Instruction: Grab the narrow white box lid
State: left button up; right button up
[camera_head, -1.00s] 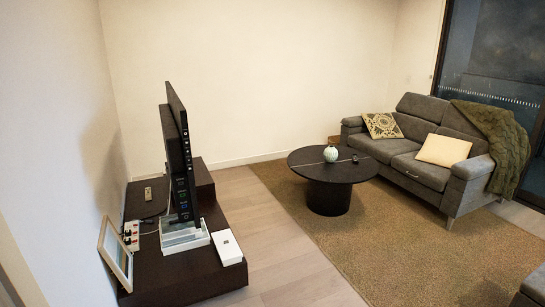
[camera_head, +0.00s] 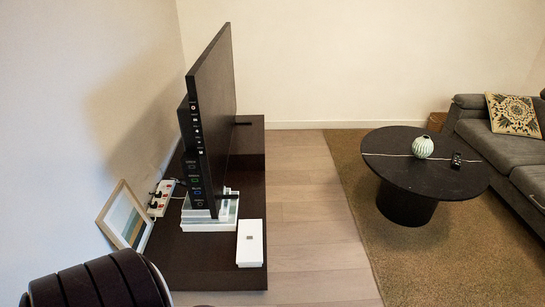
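A narrow white box lid (camera_head: 250,243) lies flat on the near right part of the dark low TV stand (camera_head: 206,270), close to its right edge. It has a small dark mark in its middle. Neither of my grippers shows in the head view.
The television (camera_head: 211,118) stands upright on the stand. A framed picture (camera_head: 125,217) leans on the left, near a power strip (camera_head: 161,197). Clear wooden floor (camera_head: 314,210) lies right of the stand. A round black table (camera_head: 425,163) stands on the rug, with a sofa (camera_head: 500,145) beyond.

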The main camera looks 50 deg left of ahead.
aim_at(250, 245)
jog(key=i+u, duration=0.35)
jog(key=i+l+u, duration=0.1)
jog(key=i+u, duration=0.25)
jog(key=i+l+u, duration=0.15)
jog(key=u, duration=0.2)
jog(key=i, duration=0.1)
